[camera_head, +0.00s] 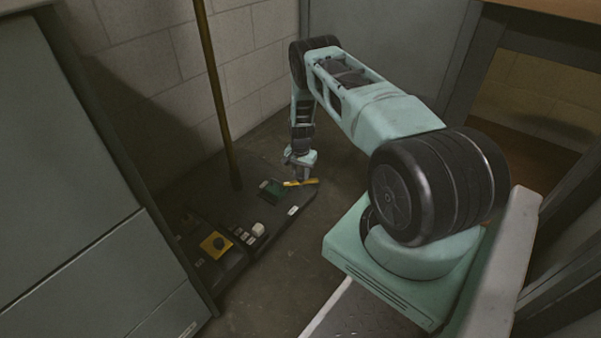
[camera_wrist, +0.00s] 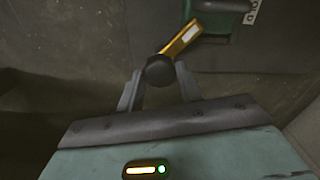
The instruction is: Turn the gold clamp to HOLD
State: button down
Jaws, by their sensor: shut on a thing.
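The gold clamp (camera_wrist: 183,37) shows in the wrist view as a gold bar with a pale inset and a dark round knob at its near end. It slants up and to the right, its far end by a green block (camera_wrist: 224,6). My gripper (camera_wrist: 159,78) is shut on the knob, one finger on each side. In the head view the gold clamp (camera_head: 306,182) lies at the right edge of the dark base plate, below my gripper (camera_head: 300,172).
A tall brass pole (camera_head: 214,95) rises from the dark base plate (camera_head: 262,212). A grey cabinet (camera_head: 70,180) stands left; bare floor lies right of the plate.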

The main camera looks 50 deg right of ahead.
aim_at(300, 175)
dwell(0.6)
jog(key=c, duration=0.9)
grip_release()
jog(key=shift+c, duration=0.2)
notch_tip(300, 175, up, 17)
jog(key=p, duration=0.7)
jog(key=shift+r, duration=0.2)
